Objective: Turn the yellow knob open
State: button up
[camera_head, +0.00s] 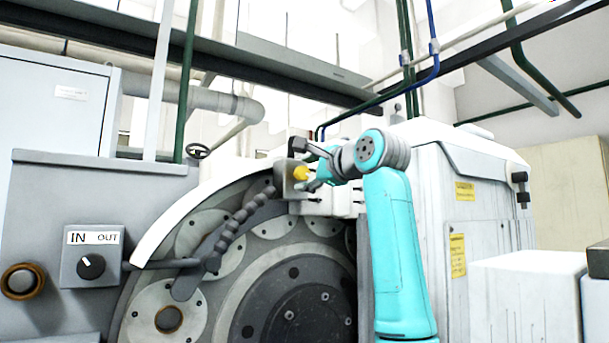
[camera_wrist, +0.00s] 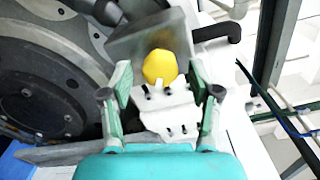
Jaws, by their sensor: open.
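The yellow knob (camera_head: 301,173) sits on a grey block (camera_head: 284,178) at the top of the grinder's large round face. In the wrist view the knob (camera_wrist: 160,67) is a rounded yellow shape on the grey block (camera_wrist: 188,36). My gripper (camera_head: 318,172) is at the knob, its fingers partly hidden by my arm in the head view. In the wrist view my gripper (camera_wrist: 158,85) is open, with one finger to each side of the knob's lower part. I see gaps beside the knob, and cannot tell how deep the fingers reach around it.
A segmented hose (camera_head: 232,224) runs down from the block over the round face. A dark pipe handle (camera_wrist: 218,32) stands close to the block. A black IN/OUT switch (camera_head: 91,266) is at the left. A white cabinet (camera_head: 465,200) stands right of my arm.

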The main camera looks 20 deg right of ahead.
jog(key=v, duration=1)
jog(key=shift+s, duration=0.3)
jog(key=shift+d, duration=0.15)
